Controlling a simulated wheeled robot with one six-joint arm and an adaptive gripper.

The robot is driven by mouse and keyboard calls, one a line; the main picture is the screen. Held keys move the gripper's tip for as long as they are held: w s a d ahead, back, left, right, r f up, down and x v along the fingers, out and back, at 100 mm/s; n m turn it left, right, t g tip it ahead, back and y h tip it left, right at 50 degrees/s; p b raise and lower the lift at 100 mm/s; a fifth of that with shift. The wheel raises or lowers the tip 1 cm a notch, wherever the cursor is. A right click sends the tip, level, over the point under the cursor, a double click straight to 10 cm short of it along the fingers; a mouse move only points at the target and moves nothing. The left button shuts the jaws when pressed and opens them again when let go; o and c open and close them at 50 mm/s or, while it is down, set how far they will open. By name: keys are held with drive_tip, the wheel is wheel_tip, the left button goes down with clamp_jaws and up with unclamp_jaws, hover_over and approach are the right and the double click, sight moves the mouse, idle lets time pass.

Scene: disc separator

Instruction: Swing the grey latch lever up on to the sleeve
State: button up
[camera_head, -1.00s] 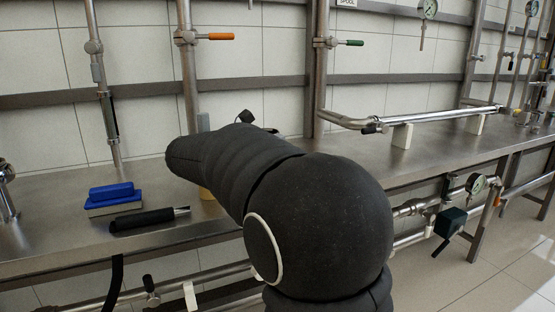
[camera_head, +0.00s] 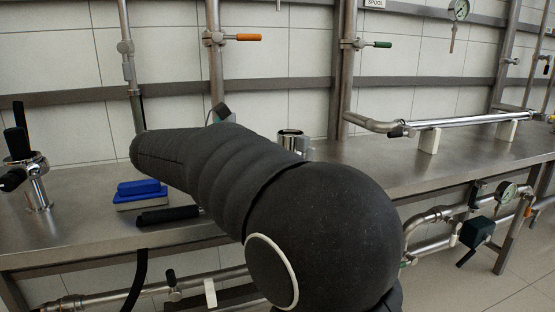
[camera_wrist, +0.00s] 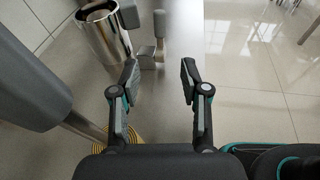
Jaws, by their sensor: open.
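A shiny steel sleeve (camera_wrist: 104,32) stands at the top left of the wrist view, with a dark grey piece (camera_wrist: 129,14) against its right side. Right of it are a grey block (camera_wrist: 147,54) and a slim grey upright piece (camera_wrist: 160,24) on a small metal foot; this upright looks like the latch lever, but I cannot be sure. My gripper (camera_wrist: 160,80) is open and empty, its fingertips short of these parts. In the head view the sleeve (camera_head: 290,138) shows behind my arm, with a grey piece at its right; my fingers are hidden there.
A blue-topped block (camera_head: 140,189) and a black-handled tool (camera_head: 168,215) lie on the steel bench (camera_head: 75,230). A steel fitting with black handles (camera_head: 30,175) stands at the left. A polished pipe (camera_head: 465,120) rests on white blocks at the right. A yellow-striped round thing (camera_wrist: 118,138) shows below my left finger.

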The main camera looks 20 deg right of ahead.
drive_tip(key=shift+a+r, duration=0.1)
drive_tip(key=shift+a, duration=0.4)
